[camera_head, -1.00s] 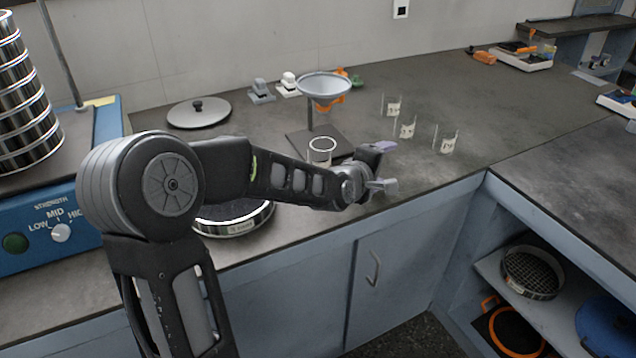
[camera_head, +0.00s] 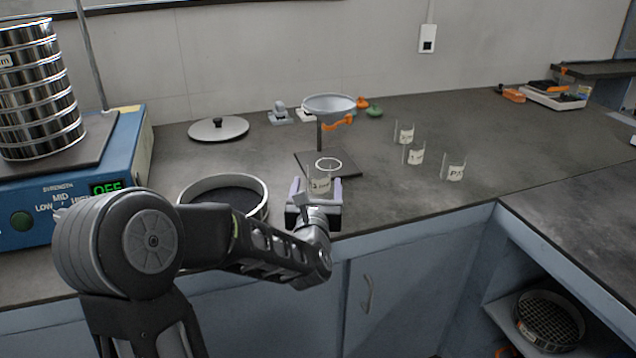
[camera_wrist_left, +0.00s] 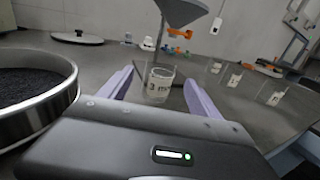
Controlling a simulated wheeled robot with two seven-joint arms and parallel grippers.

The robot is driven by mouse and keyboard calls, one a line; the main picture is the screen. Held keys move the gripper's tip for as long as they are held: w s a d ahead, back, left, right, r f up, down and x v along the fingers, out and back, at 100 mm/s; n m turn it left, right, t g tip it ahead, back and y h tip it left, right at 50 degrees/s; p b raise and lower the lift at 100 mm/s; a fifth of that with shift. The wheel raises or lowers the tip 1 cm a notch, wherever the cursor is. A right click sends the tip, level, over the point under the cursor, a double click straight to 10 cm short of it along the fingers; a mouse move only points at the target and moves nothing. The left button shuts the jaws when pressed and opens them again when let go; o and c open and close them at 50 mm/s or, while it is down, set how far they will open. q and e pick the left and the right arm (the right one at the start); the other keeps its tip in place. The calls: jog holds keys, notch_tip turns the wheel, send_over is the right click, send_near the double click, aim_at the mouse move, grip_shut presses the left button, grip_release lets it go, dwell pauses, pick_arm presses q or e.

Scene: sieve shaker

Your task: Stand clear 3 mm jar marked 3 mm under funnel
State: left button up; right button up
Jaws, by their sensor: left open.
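A clear jar with a pale label (camera_head: 319,185) stands on the bench just in front of the funnel stand; it also shows in the left wrist view (camera_wrist_left: 158,84), its label partly readable with a 3. The grey funnel (camera_head: 330,104) is held on the stand above and behind the jar. My left gripper (camera_head: 314,190) is open, its two pale purple fingers on either side of the jar. In the left wrist view the gripper (camera_wrist_left: 155,88) has the jar between its fingertips, with gaps visible. Whether the jar is centred under the funnel cannot be told. My right gripper is not in view.
Several other labelled clear jars (camera_head: 414,153) stand to the right. A sieve with dark grains (camera_head: 262,188) sits left of the gripper. The shaker (camera_head: 128,150) with its sieve stack is at far left; a round lid (camera_head: 218,131) lies behind. The right bench is mostly clear.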

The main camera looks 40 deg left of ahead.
aim_at(318, 176)
pick_arm(q)
jog(key=shift+x, duration=1.3)
jog(key=shift+x, duration=2.65)
grip_shut()
notch_tip(318, 176, up, 10)
jog(key=p, duration=0.1)
jog(key=shift+p, duration=0.3)
